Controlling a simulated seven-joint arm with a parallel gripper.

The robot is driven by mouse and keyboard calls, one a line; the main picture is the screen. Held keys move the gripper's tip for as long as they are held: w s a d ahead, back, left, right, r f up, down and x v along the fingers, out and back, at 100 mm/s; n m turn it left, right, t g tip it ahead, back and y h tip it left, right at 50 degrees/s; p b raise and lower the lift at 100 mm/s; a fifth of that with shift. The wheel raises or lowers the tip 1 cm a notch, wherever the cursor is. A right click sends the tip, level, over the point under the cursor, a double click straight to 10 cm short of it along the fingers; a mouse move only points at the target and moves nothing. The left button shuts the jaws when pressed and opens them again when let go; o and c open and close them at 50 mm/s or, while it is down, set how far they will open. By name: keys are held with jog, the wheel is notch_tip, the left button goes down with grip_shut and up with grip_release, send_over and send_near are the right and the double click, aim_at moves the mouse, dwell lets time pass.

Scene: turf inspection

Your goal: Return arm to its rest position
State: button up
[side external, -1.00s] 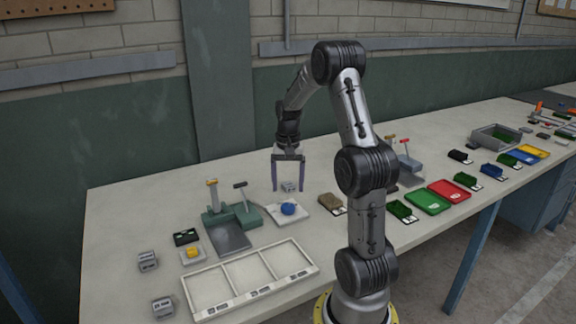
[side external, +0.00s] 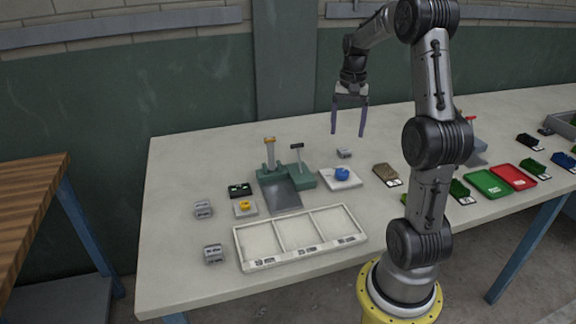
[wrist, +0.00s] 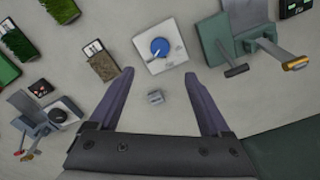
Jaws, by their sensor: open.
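My gripper (side external: 349,117) is open and empty, held in the air above the back part of the white table (side external: 190,165). In the wrist view its two dark fingers (wrist: 157,92) are spread wide with nothing between the tips.
A blue knob on a white plate (side external: 330,184), a green fixture with levers (side external: 270,176) and a white three-part tray (side external: 240,246) lie left of my arm. Turf samples (side external: 386,172) and green and red trays (side external: 513,168) lie to the right. A wall stands behind.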

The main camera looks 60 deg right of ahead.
jog(key=w+a+r+n+t+h, duration=0.1)
jog(key=w+a+r+n+t, duration=0.3)
jog(key=a, duration=0.6)
jog(key=a+r+n+g, duration=0.1)
jog(key=a+r+n, duration=0.1)
jog(key=a+r, duration=0.6)
jog(key=s+a+f+n+t, duration=0.1)
jog(key=s+a+f+n, duration=0.2)
jog(key=a, duration=0.4)
jog(key=s+a+f+n+t+y, duration=0.1)
jog(key=s+a+f+n, duration=0.3)
jog(key=s+a+n, duration=0.2)
jog(key=s+a, duration=0.1)
jog(key=s, duration=0.1)
jog(key=shift+s+a+t, duration=0.2)
jog(key=shift+s+t, duration=0.1)
